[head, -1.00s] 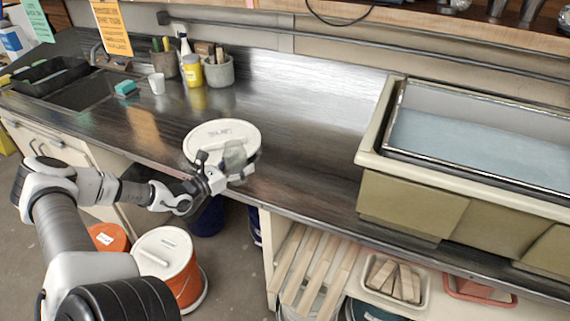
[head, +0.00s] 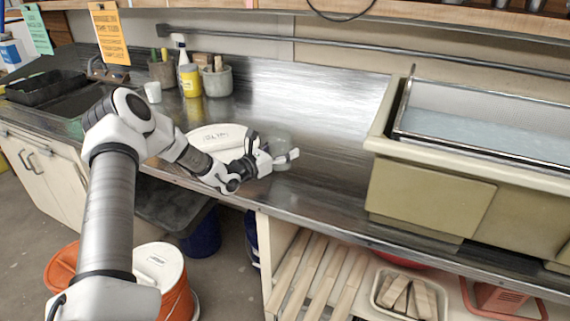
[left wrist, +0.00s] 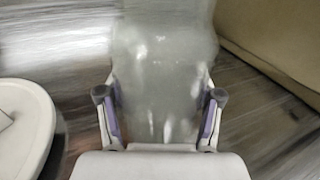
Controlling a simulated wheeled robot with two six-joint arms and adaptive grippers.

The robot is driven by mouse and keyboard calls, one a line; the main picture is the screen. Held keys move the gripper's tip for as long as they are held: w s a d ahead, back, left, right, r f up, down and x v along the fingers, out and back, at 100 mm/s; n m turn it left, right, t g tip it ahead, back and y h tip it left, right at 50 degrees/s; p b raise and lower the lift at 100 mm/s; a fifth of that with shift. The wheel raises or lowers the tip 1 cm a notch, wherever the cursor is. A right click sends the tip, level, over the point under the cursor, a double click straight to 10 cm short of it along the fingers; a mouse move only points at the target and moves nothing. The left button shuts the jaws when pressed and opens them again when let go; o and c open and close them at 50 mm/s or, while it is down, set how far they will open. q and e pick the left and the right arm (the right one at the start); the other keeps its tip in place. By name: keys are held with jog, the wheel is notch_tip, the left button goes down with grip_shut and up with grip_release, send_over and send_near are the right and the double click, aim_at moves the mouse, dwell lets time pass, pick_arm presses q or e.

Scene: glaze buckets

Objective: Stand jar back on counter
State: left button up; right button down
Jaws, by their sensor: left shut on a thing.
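The jar is a translucent grey-green vessel (left wrist: 163,75), seen large between my fingers in the left wrist view. In the head view it is a faint, see-through shape (head: 282,146) at the front of the counter. My left gripper (head: 277,159) is shut on it, with one finger on each side (left wrist: 160,112). The jar looks roughly upright in the head view. Whether its base touches the steel counter (head: 325,180) cannot be told. My right gripper is out of view.
A large beige sink-like tub (head: 430,200) stands to the right. A yellow jar (head: 190,80) and grey pots stand at the back. Bare counter lies between the jar and the tub.

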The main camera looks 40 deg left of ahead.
pick_arm(q)
notch_tip(320, 180, down, 3)
jog(key=shift+w+d+f, duration=0.15)
jog(key=shift+f, duration=0.05)
jog(key=shift+f, duration=0.1)
jog(key=shift+f, duration=0.15)
jog(key=o, duration=1.6)
jog(key=shift+c, duration=0.2)
